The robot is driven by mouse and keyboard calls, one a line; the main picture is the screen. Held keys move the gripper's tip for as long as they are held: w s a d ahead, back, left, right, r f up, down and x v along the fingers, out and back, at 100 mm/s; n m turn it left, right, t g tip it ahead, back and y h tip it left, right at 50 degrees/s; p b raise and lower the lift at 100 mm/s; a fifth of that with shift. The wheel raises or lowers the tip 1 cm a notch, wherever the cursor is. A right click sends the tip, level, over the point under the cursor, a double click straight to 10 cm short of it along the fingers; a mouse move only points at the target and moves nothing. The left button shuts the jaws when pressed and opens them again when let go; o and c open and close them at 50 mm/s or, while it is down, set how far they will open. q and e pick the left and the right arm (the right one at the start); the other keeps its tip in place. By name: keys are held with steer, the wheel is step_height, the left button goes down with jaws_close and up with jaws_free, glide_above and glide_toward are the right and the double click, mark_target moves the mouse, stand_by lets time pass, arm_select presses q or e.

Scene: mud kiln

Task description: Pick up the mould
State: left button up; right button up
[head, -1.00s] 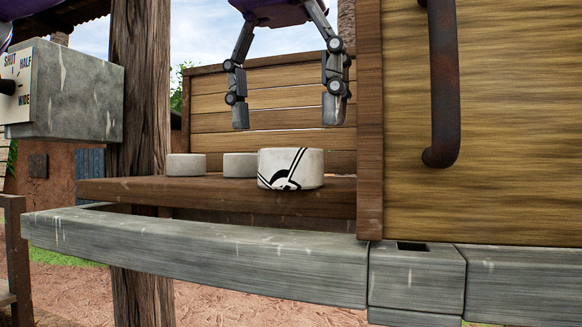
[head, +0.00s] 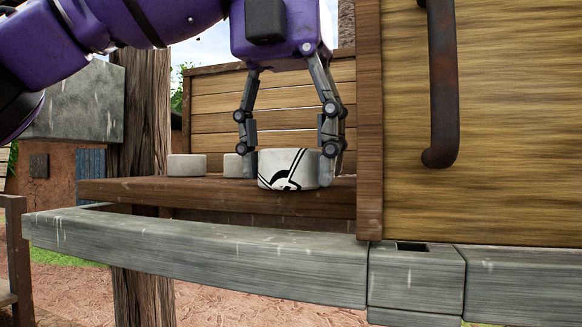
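The mould (head: 287,170) is a short white round block with a black line pattern. It stands upright on the brown wooden shelf (head: 215,200), right of two plain white blocks. My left gripper (head: 289,168) points straight down over it from above. One finger is against its left side and the other against its right side, with the tips near the shelf top. The fingers look closed in on the mould, which still rests on the shelf. My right gripper is not in view.
Two plain white blocks, one at far left (head: 187,165) and one (head: 233,165) close beside my left finger, stand on the shelf. A wooden panel with a rusty handle (head: 440,90) borders the right. A grey beam (head: 195,250) runs in front.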

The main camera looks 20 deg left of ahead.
arm_select(q)
steer(key=c, duration=0.9)
steer(key=shift+r, duration=0.1)
step_height(320, 180, up, 8)
steer(key=shift+d, duration=0.1)
steer(key=shift+r, duration=0.9)
